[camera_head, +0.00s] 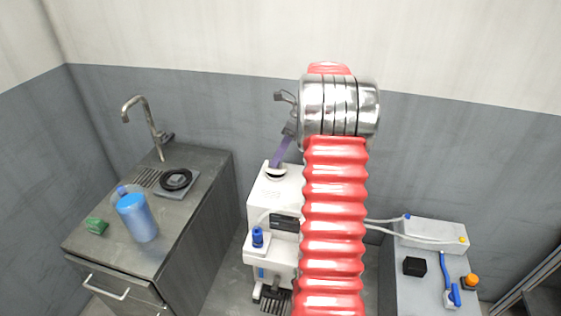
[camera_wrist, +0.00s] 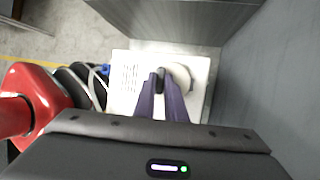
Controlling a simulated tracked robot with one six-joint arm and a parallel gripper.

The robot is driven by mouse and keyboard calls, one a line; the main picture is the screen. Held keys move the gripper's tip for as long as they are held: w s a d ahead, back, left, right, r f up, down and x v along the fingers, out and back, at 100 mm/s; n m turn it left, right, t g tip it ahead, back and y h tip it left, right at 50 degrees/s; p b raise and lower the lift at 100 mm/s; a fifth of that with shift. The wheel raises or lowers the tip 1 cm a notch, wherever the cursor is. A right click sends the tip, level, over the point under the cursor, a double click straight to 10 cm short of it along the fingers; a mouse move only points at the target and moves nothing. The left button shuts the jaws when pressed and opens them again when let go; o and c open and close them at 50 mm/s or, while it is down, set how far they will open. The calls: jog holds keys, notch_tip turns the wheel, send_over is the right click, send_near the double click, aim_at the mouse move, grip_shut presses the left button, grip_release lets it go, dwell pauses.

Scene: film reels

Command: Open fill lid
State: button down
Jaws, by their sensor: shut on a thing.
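The white machine (camera_head: 285,196) stands in the middle of the head view, partly hidden behind my red arm. Its round pale fill lid (camera_head: 276,174) is on the top face. In the wrist view the lid (camera_wrist: 181,74) is a cream disc near the right side of the machine's top. My gripper (camera_head: 273,165) points down at the lid with purple fingers. In the wrist view my gripper (camera_wrist: 161,80) is shut on a small dark part at the lid's left edge, seemingly its tab. The fingers cover part of the lid; I cannot tell whether it is raised.
A sink counter (camera_head: 215,167) with a tap (camera_head: 150,125), a blue bottle (camera_head: 137,218) and a black ring (camera_head: 176,179) stands left. A side bench (camera_head: 395,285) on the right holds a white box (camera_head: 433,233) with tubes to the machine. A grey wall lies behind.

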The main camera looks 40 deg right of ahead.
jog(key=shift+w+d+r+m+g+y, duration=0.15)
jog(key=shift+w+d+r+g+y, duration=0.2)
jog(key=shift+y, duration=0.3)
jog(key=shift+w+d+r+m+g+y, duration=0.15)
jog(key=shift+d+g+y, duration=0.2)
jog(key=shift+d+y, duration=0.25)
jog(key=c, duration=1.8)
grip_release()
jog(key=shift+r, duration=0.1)
jog(key=shift+r, duration=0.25)
notch_tip(320, 180, up, 9)
